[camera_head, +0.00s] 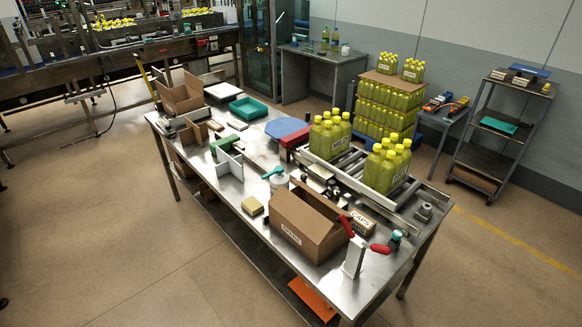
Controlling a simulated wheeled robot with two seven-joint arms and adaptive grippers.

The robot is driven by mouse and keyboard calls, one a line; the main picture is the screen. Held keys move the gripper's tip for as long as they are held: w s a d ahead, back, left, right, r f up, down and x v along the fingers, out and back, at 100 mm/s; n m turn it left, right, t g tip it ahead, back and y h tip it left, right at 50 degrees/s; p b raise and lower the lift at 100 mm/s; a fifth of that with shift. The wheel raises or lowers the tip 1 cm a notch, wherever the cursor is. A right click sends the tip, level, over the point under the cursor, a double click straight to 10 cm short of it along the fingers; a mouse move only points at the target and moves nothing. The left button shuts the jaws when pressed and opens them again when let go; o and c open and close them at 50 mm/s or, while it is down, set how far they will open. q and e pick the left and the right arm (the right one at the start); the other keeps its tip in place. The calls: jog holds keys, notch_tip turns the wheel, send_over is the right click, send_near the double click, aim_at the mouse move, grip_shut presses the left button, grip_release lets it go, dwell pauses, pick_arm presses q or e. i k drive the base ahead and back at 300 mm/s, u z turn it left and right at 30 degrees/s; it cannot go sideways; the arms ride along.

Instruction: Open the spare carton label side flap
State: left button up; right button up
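A brown cardboard carton (322,242) stands near the front right part of the steel workbench. A white label (291,234) with small dark print is on its side facing the front left; the print is too small to read surely. The carton's top shows a dark brown interior, and I cannot tell the position of each flap. Neither of my grippers is in view.
A roller conveyor with bottle packs (387,168) lies behind. Another carton (180,97) stands far left.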

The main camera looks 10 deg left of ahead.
aim_at(308, 221)
jog(key=u, duration=0.05)
jog(key=i, duration=0.7)
jog(key=u, duration=1.2)
jog(key=k, duration=0.6)
jog(key=z, duration=0.6)
jog(key=i, duration=0.3)
jog(key=u, duration=0.3)
